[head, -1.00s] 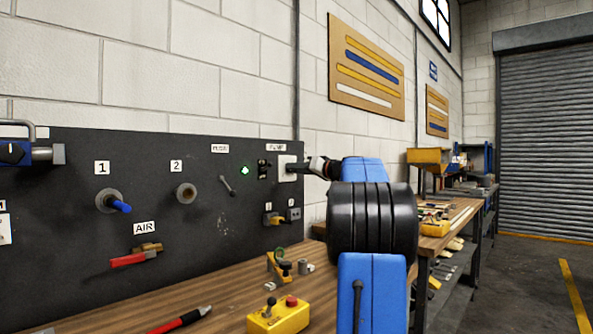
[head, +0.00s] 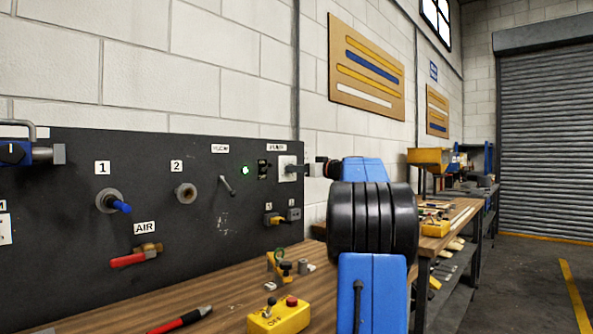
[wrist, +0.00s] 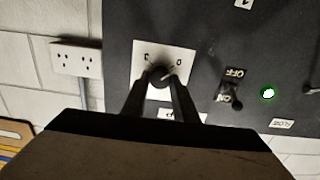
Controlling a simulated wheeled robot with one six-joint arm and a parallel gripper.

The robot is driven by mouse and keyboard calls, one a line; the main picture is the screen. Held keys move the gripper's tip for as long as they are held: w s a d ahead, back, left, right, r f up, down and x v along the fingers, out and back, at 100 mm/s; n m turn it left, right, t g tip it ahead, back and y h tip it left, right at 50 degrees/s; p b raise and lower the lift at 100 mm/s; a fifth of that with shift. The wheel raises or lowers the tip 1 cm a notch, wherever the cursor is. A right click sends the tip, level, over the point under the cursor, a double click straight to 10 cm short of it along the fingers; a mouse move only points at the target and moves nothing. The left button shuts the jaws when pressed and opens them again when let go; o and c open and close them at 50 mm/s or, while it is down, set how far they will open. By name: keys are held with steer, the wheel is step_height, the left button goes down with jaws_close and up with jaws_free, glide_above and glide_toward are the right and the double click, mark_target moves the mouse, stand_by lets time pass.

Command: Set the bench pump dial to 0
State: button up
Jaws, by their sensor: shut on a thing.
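The pump dial (wrist: 163,74) is a dark round knob on a white plate (wrist: 186,48), with small marks too blurred to read. A thin light line on the knob slants up and right in the wrist view. The plate also shows in the head view (head: 285,160), under a label at the right end of the dark panel. My gripper (wrist: 161,84) is shut on the dial, one finger on each side of it. In the head view my gripper (head: 294,169) reaches the plate from the right, and the knob is hidden there.
An ON/OFF toggle (wrist: 230,97) and a lit green lamp (wrist: 268,93) sit close beside the plate. A white wall outlet (wrist: 77,60) is on the other side. Below, the wooden bench (head: 150,315) holds a yellow control box (head: 279,316) and a red marker-like tool (head: 182,320).

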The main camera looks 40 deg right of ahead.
steer(key=shift+f, duration=0.15)
steer(key=o, duration=1.1)
steer(key=shift+c, duration=0.2)
steer(key=s+d, duration=0.1)
steer(key=s, duration=1.6)
steer(key=shift+s+d, duration=0.15)
steer(key=shift+d, duration=0.05)
